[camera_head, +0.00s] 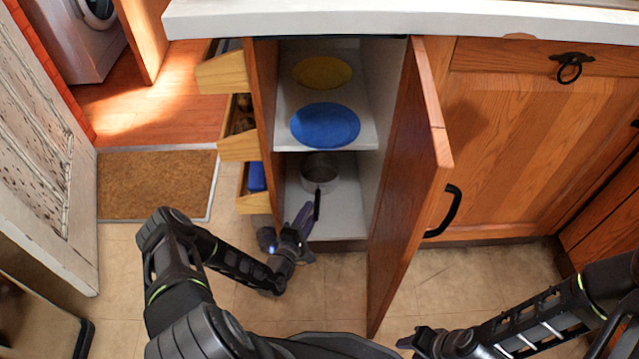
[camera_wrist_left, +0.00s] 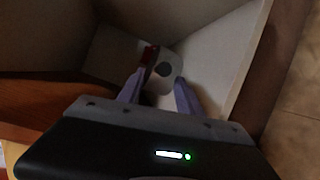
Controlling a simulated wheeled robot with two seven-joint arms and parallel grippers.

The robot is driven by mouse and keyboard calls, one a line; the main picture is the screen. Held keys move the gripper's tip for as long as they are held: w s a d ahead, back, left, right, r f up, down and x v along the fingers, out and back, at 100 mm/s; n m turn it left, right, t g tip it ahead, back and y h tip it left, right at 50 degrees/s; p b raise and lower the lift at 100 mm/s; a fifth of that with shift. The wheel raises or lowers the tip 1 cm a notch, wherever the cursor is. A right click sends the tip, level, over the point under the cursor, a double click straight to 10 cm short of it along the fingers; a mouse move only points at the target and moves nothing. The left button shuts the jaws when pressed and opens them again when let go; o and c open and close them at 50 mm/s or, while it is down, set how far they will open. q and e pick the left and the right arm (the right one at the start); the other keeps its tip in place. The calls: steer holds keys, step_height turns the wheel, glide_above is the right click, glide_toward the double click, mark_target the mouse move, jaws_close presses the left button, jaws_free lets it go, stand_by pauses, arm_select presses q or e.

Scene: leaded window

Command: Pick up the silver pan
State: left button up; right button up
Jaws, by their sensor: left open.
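The silver pan (camera_head: 318,177) sits on the bottom shelf of the open cabinet, its dark handle (camera_head: 317,205) pointing toward the cabinet front. My left gripper (camera_head: 304,216) is at the cabinet opening, just left of the handle's end. In the left wrist view its two purple fingers (camera_wrist_left: 158,92) are apart. A dark, partly reddish bar lies beyond and between them, beside a pale rounded shape; I cannot tell for sure which parts of the pan these are. I cannot tell whether the fingers touch the handle. My right gripper (camera_head: 424,338) is low, outside the cabinet; its jaws are unclear.
A blue plate (camera_head: 325,125) and a yellow plate (camera_head: 322,72) are on shelves above the pan. The open cabinet door (camera_head: 409,190) stands to the right. Several open drawers (camera_head: 240,147) stick out at the left. A white countertop (camera_head: 400,22) runs above.

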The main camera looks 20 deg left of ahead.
mark_target(318, 191)
arm_select(q)
steer(key=w+b, duration=0.1)
steer(key=w, duration=0.2)
steer(key=w+b, duration=0.1)
steer(key=shift+w+a+f+b, duration=0.15)
steer(key=shift+w+f+b, duration=0.15)
steer(key=shift+f+b, duration=0.05)
steer(key=shift+w, duration=0.3)
steer(key=shift+r, duration=0.1)
steer(key=shift+c, duration=0.5)
jaws_close()
steer(key=shift+r, duration=0.1)
stand_by(0.8)
